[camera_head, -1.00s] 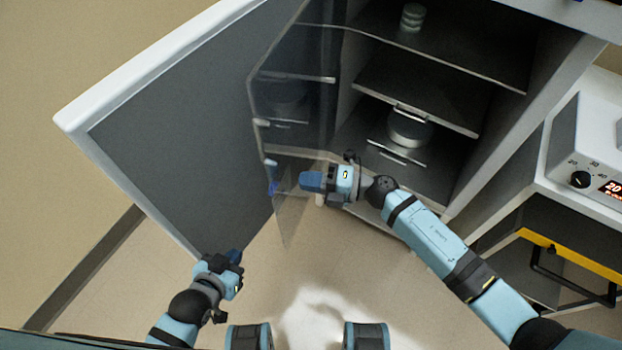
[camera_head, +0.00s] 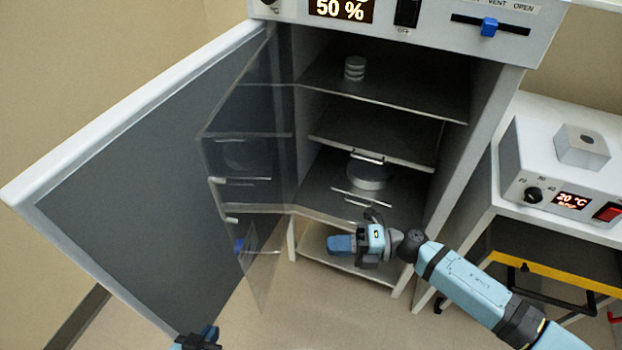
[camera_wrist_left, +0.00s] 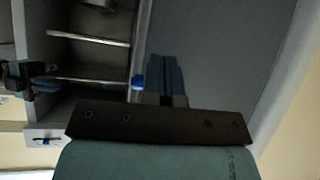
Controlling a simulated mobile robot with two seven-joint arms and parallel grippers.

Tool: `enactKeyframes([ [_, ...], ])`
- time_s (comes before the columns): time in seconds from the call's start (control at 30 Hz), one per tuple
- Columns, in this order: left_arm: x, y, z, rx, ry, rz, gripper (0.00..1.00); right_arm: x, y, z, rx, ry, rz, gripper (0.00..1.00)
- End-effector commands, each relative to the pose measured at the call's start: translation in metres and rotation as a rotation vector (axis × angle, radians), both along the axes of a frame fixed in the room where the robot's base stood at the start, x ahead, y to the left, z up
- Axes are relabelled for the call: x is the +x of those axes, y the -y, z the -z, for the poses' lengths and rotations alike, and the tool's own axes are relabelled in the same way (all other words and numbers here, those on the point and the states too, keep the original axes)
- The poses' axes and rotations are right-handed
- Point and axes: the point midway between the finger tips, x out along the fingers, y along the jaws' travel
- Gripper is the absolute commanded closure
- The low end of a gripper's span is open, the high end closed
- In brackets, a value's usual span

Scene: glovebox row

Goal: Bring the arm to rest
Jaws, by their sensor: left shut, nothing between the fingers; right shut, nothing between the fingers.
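My right gripper (camera_head: 341,244) is in front of the open cabinet's lower part, its blue fingers shut and pointing left, with nothing between them. In the left wrist view it seems to show at the left edge (camera_wrist_left: 45,88). My left gripper (camera_head: 208,334) is only partly visible at the bottom edge, near the lower end of the open door; its blue fingers are together and empty. In the left wrist view these fingers (camera_wrist_left: 166,76) are side by side against the dark door panel.
The cabinet's grey door (camera_head: 130,190) stands wide open to the left. A clear inner door (camera_head: 250,170) is also open. Shelves hold a small stack of discs (camera_head: 355,68) and a round metal pot (camera_head: 368,175). A bench unit (camera_head: 555,180) with a dial and display stands at right.

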Motion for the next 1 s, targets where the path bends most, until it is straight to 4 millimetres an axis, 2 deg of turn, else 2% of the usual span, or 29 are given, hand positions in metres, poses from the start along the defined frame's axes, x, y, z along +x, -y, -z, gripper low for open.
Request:
enactKeyframes([
  [0.17, 0.0, 0.0, -0.001, 0.0, 0.001, 0.0, 1.0, 0.0, -0.001, -0.001, 0.005, -0.003, 0.005, 1.0],
  [0.27, 0.0, 0.0, -0.009, 0.0, 0.001, 0.0, 1.0, -0.003, -0.005, -0.012, 0.056, -0.049, 0.063, 1.0],
  [0.37, 0.0, 0.001, -0.024, 0.0, 0.003, 0.0, 1.0, -0.005, -0.008, -0.033, 0.177, -0.174, 0.213, 1.0],
  [0.43, 0.0, 0.001, -0.038, 0.0, 0.008, 0.001, 1.0, -0.007, -0.002, -0.047, 0.285, -0.317, 0.371, 1.0],
  [0.57, 0.001, 0.0, -0.065, 0.002, 0.019, 0.001, 1.0, -0.017, 0.027, -0.054, 0.474, -0.658, 0.698, 1.0],
  [0.67, 0.0, -0.001, -0.082, 0.007, 0.02, 0.001, 1.0, -0.039, 0.055, -0.043, 0.579, -0.942, 0.928, 1.0],
  [0.8, -0.002, -0.004, -0.097, 0.015, 0.018, -0.001, 1.0, -0.086, 0.086, -0.02, 0.665, -1.299, 1.174, 1.0],
  [0.9, -0.002, -0.005, -0.101, 0.019, 0.016, -0.001, 1.0, -0.116, 0.098, -0.008, 0.693, -1.481, 1.28, 1.0],
  [1.0, -0.003, -0.006, -0.102, 0.02, 0.015, -0.001, 1.0, -0.135, 0.104, -0.001, 0.705, -1.585, 1.334, 1.0],
])
